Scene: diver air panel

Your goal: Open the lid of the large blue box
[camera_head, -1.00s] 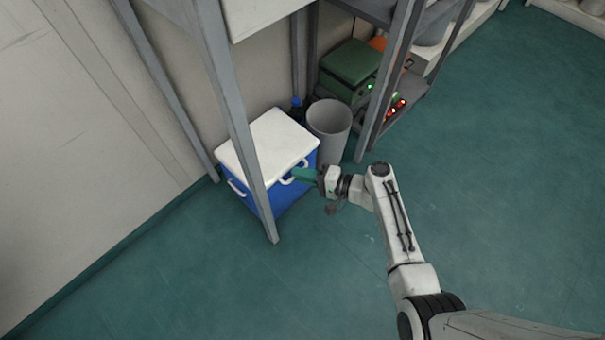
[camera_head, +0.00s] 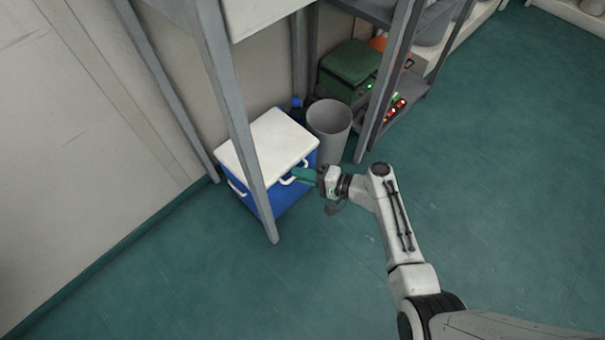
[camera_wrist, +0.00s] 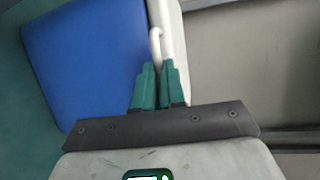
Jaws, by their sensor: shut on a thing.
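The large blue box (camera_head: 294,193) stands on the floor under a grey-framed table or shelf. Its white lid (camera_head: 285,140) looks closed, lying flat on top. White handles show on its sides. My gripper (camera_head: 296,174) is at the right-hand side of the box, just below the lid edge. In the wrist view, the green fingers (camera_wrist: 158,70) are close together on the white handle (camera_wrist: 156,40), beside the blue side wall (camera_wrist: 85,55). The fingers hide part of the handle.
A grey bin (camera_head: 329,118) stands right behind the box, with a blue-capped bottle (camera_head: 297,103) beside it. A grey metal leg (camera_head: 243,130) crosses in front of the box. A green case (camera_head: 350,62) sits on a low shelf. Open floor (camera_head: 480,190) lies to the right.

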